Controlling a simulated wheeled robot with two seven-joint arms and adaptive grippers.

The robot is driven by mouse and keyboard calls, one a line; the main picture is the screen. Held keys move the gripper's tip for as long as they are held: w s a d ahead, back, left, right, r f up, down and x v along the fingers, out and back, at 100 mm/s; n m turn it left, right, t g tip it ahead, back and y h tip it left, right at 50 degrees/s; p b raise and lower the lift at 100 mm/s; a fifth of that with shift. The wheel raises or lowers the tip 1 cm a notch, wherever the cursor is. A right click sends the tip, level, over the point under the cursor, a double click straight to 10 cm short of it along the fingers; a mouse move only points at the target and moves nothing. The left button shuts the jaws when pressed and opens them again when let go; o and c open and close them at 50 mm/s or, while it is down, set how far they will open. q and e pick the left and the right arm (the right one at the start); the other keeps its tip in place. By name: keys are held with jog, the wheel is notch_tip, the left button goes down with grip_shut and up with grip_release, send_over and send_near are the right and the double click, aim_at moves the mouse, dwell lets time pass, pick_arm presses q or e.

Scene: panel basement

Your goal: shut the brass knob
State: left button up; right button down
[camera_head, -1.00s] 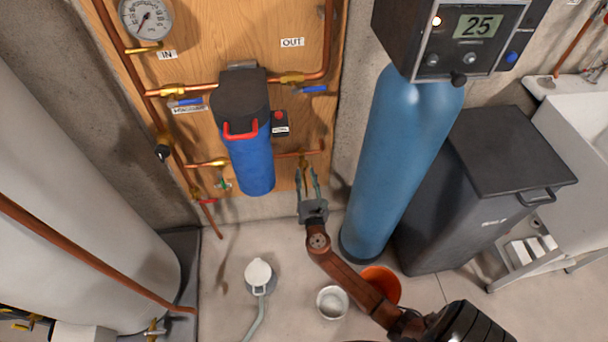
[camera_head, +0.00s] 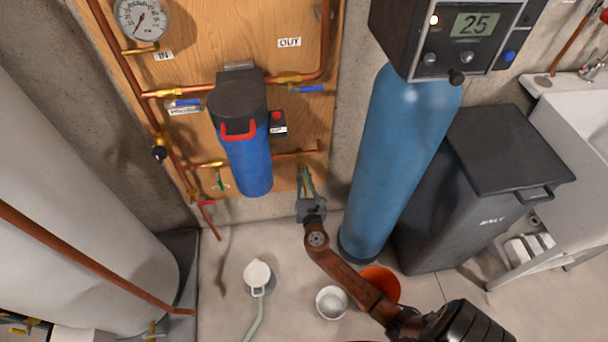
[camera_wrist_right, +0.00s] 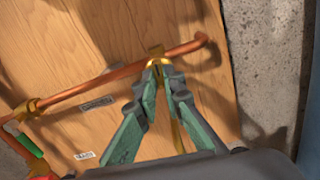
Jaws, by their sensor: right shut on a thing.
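The brass knob sits near the right end of the lower copper pipe, on the wooden panel. In the head view its small brass body (camera_head: 302,160) shows just above my fingertips. In the right wrist view the brass part (camera_wrist_right: 156,53) shows at the pipe, and a thin brass piece runs down behind the fingers. My right gripper (camera_head: 304,178) reaches up from below. Its green fingers, in the right wrist view (camera_wrist_right: 157,72), are drawn together at the tips and shut on the knob, which they largely hide. My left gripper is not in view.
A blue filter housing (camera_head: 247,160) hangs left of the gripper. A tall blue tank (camera_head: 395,150) stands close on the right. The lower copper pipe (camera_head: 275,156) runs across the panel. A white bowl (camera_head: 332,302) and an orange bucket (camera_head: 381,283) stand on the floor below my arm.

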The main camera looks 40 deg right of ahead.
jog(key=shift+f+m, duration=0.1)
jog(key=shift+m, duration=0.5)
jog(key=shift+m+b, duration=0.6)
jog(key=shift+m, duration=0.5)
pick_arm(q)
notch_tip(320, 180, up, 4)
pick_arm(e)
jog(key=shift+m, duration=0.5)
jog(key=m+b, duration=0.4)
jog(key=m, duration=0.5)
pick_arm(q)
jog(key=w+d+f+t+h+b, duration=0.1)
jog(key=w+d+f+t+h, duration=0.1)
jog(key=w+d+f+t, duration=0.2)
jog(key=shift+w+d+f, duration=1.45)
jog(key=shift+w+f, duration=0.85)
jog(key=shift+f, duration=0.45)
pick_arm(e)
jog(key=shift+m, duration=1.8)
jog(key=c, duration=2.3)
grip_release()
jog(key=shift+s+d, duration=0.1)
jog(key=shift+o, duration=1.3)
